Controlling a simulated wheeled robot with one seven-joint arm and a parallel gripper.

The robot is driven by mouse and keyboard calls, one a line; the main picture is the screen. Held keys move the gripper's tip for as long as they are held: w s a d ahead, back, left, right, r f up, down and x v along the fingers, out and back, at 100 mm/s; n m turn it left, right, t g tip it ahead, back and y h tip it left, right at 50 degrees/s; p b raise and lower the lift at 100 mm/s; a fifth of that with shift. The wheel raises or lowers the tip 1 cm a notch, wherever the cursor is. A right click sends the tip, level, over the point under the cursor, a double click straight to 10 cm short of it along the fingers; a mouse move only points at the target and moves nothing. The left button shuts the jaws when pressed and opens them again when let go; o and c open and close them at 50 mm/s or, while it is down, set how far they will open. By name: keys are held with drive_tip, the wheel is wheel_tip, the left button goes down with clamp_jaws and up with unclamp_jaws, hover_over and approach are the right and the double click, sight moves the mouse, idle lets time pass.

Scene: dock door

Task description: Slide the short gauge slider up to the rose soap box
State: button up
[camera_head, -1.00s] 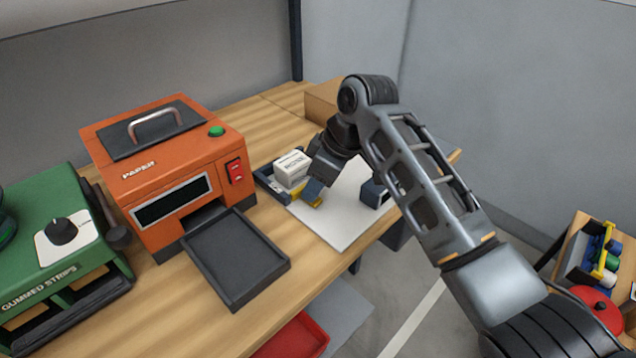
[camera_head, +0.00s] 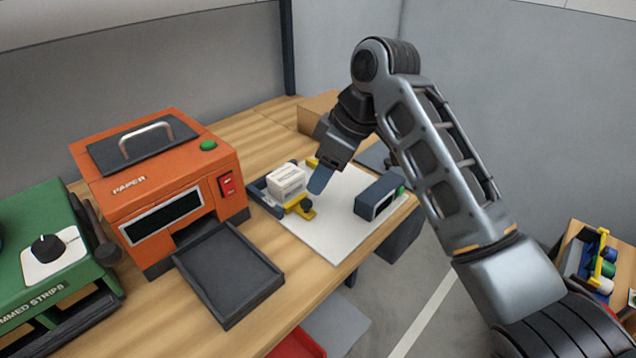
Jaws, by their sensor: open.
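The rose soap box (camera_head: 286,179) is a small white box with dark lettering. It sits in the dark corner of the gauge (camera_head: 262,197) on a white board. My gripper (camera_head: 317,182) is open and empty, just right of the box and above the board, apart from the slider. Only one bluish finger shows clearly.
A cardboard box (camera_head: 317,108) stands behind. The white board's front (camera_head: 325,240) is clear.

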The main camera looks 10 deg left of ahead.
sight(310, 206)
drive_tip(key=shift+r, duration=0.2)
drive_tip(key=shift+c, duration=0.2)
